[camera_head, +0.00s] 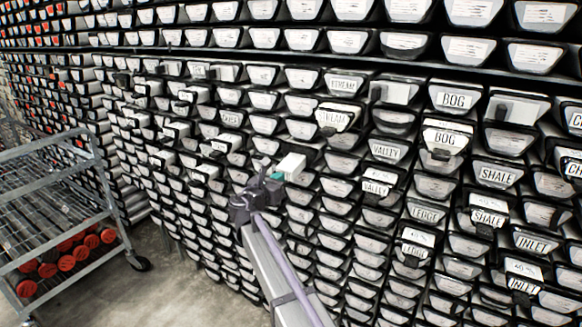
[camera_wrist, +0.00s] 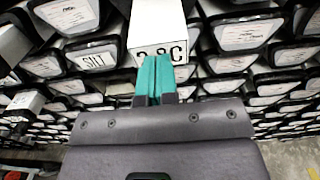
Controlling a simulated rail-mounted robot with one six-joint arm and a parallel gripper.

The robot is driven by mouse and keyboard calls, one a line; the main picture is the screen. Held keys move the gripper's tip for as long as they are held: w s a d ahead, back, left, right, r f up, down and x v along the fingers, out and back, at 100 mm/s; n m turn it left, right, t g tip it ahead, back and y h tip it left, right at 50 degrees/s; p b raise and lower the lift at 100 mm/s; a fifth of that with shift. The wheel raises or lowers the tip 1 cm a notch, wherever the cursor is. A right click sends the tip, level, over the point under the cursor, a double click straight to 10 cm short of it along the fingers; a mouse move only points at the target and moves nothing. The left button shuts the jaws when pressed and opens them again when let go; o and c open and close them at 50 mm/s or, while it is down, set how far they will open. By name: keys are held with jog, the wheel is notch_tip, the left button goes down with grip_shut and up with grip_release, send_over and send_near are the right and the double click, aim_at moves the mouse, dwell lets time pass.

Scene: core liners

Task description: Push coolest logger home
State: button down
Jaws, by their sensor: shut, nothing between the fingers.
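A white box-shaped logger (camera_head: 292,164) sticks out of the wall of core liners in the head view, just beyond my gripper (camera_head: 274,176).
Liners with label plates, such as BOG (camera_head: 454,100) and SHALE (camera_head: 498,174), fill the wall. Some have dark clips protruding. A metal trolley (camera_head: 62,200) with red-capped tubes (camera_head: 66,258) stands at left. The concrete floor (camera_head: 190,290) between is clear.

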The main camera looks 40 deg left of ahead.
aim_at(286, 179)
jog(key=shift+w, duration=0.1)
jog(key=shift+w+a, duration=0.15)
jog(key=shift+w, duration=1.15)
jog(key=shift+w+a, duration=0.15)
jog(key=shift+w, duration=1.15)
jog(key=shift+s+d, duration=0.1)
jog(key=shift+s, duration=0.4)
jog(key=s+d, duration=0.1)
jog(key=s, duration=1.2)
jog(key=shift+s+d, duration=0.2)
jog(key=shift+s, duration=0.15)
